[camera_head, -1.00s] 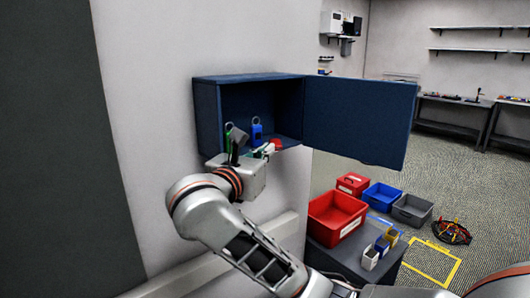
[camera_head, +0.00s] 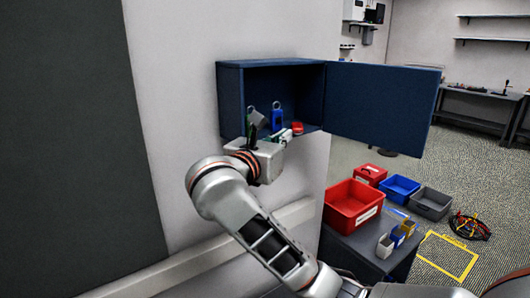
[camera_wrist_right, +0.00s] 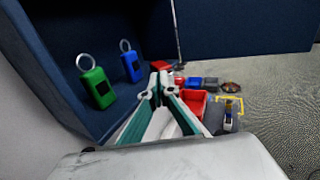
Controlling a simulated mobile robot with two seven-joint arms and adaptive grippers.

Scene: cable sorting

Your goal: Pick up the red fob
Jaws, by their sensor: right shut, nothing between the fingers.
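The red fob (camera_head: 298,128) shows low at the right of the open blue cabinet (camera_head: 229,105) in the head view. In the right wrist view the red fob (camera_wrist_right: 160,66) appears as a small red patch just beyond the fingertips, partly hidden by them. My right gripper (camera_head: 286,136) is at the cabinet's lower front edge, just left of the fob. In the wrist view its fingers (camera_wrist_right: 160,80) come together with nothing between them. A blue fob (camera_head: 277,118) and a green fob (camera_wrist_right: 98,88) with metal rings are upright at the back wall. My left gripper is not in view.
The cabinet door (camera_head: 385,105) stands wide open to the right. A red bin (camera_head: 352,205) and small containers stand on a dark stand below. A blue bin (camera_head: 400,188) and a grey bin (camera_head: 432,203) lie beyond on the floor. The wall borders the cabinet on the left.

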